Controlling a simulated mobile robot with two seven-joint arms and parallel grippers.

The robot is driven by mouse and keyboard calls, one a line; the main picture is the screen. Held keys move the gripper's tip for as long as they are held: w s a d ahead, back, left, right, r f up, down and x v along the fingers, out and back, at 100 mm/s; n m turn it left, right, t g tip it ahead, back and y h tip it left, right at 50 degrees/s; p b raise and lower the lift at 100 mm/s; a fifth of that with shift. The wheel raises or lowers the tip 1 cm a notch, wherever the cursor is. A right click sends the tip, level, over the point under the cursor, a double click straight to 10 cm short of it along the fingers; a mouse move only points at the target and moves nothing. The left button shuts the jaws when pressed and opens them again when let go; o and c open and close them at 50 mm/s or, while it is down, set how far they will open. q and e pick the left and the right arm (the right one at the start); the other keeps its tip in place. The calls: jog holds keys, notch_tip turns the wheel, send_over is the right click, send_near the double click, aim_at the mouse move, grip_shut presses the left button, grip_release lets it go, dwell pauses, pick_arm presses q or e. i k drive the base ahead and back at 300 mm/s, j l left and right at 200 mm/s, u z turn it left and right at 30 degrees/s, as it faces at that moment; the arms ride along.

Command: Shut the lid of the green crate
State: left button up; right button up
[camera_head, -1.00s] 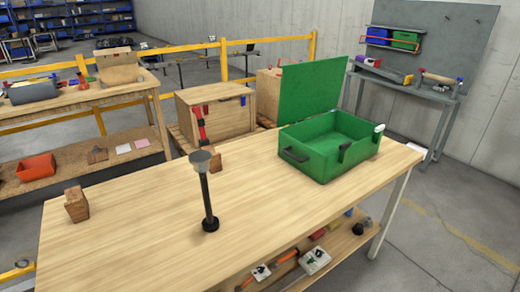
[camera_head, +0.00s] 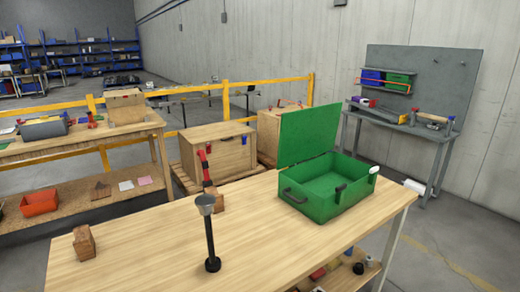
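The green crate (camera_head: 322,207) stands near the far right end of the wooden workbench. Its lid (camera_head: 310,132) is open and stands upright at the crate's back edge. The crate's inside looks empty. A dark handle (camera_head: 295,196) is on its left side, and a dark latch shows on the front rim. A small white piece (camera_head: 374,170) sits at the right corner of the rim. Neither of my grippers shows in the head view.
A black post with a grey flared top (camera_head: 210,230) stands upright on the workbench (camera_head: 150,245), left of the crate. Small wooden blocks stand at the bench's left end (camera_head: 84,243) and behind the post (camera_head: 218,200). The bench front between post and crate is clear.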

aim_at(307, 134)
jog(key=i+l+z, duration=0.45)
jog(key=l, duration=0.15)
jog(key=i+l+z, duration=1.05)
jog(key=i+z, duration=0.35)
jog(key=i, duration=1.3)
jog(key=i+u, duration=0.3)
jog(key=i, duration=0.35)
jog(key=i+l+u, duration=0.25)
jog(key=i, duration=0.4)
jog(key=i+j+u, duration=0.1)
jog(key=i+u, duration=0.5)
jog(key=u, duration=0.15)
jog(key=i+u, duration=0.4)
jog(key=i+j+u, duration=0.1)
jog(key=i+u, duration=0.15)
jog(key=u, duration=0.15)
jog(key=i+u, duration=0.2)
jog(key=u, duration=0.2)
jog(key=i+l+u, duration=0.1)
jog(key=i+u, duration=0.15)
jog(key=u, duration=0.15)
jog(key=i+u, duration=0.25)
jog(key=u, duration=0.15)
jog(key=i+l+u, duration=0.15)
jog(key=u, duration=0.25)
jog(key=i+l+u, duration=0.2)
jog(key=u, duration=0.2)
jog(key=i, duration=0.1)
